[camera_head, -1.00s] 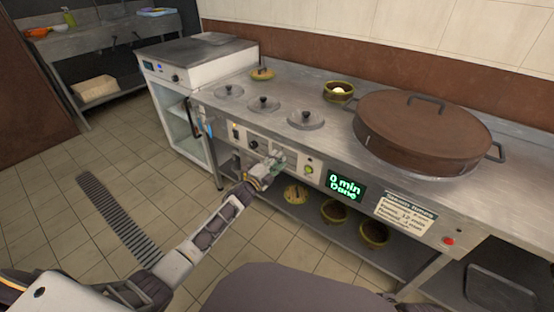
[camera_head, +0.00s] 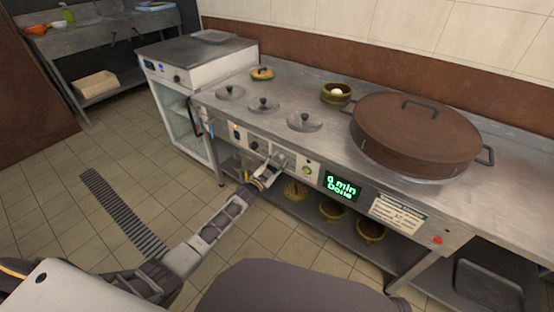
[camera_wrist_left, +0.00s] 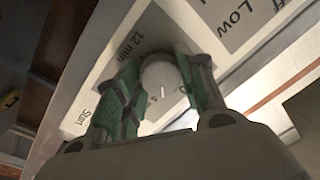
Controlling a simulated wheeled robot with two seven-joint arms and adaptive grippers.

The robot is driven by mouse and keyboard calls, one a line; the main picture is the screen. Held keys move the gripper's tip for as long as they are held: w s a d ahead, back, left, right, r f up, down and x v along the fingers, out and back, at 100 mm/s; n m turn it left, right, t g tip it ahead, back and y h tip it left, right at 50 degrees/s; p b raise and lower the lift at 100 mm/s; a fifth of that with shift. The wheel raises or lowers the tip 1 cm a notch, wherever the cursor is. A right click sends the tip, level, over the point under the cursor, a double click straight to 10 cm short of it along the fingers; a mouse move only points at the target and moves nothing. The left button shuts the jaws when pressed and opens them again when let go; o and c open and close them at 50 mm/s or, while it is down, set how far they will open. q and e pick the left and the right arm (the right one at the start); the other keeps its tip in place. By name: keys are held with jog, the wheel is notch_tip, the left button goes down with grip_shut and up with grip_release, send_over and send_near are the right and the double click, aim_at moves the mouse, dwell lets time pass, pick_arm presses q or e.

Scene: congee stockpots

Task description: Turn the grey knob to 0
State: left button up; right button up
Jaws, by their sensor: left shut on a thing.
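The grey knob (camera_wrist_left: 160,76) is round, with a small white mark on its face. In the left wrist view it sits between the two green-padded fingers of my left gripper (camera_wrist_left: 160,95), which is shut on it. Labels "12 min", "Start" and "Low" show around it; no 0 label is readable. In the head view my left gripper (camera_head: 272,166) is at the counter's front panel and hides the knob. My right gripper is not in view.
A lit green display (camera_head: 341,187) shows minutes and "Done", slightly blurred. Dark knobs (camera_head: 253,145) sit left of the gripper and a yellow-green button (camera_head: 307,170) right of it. A large brown lidded pot (camera_head: 415,135) stands on the counter.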

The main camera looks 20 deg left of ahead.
pick_arm(q)
jog(key=n+p, duration=0.1)
jog(key=n, duration=0.1)
jog(key=shift+n, duration=0.4)
jog(key=n+p, duration=0.1)
jog(key=n, duration=0.2)
jog(key=shift+n+p, duration=0.5)
jog(key=shift+n, duration=1.1)
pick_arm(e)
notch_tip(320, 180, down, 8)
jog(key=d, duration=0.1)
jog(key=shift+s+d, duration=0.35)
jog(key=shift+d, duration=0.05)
pick_arm(q)
jog(key=shift+d, duration=0.1)
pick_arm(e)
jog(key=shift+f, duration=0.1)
pick_arm(q)
jog(key=o, duration=1)
jog(key=shift+s, duration=0.1)
jog(key=v, duration=1.2)
jog(key=shift+r, duration=0.3)
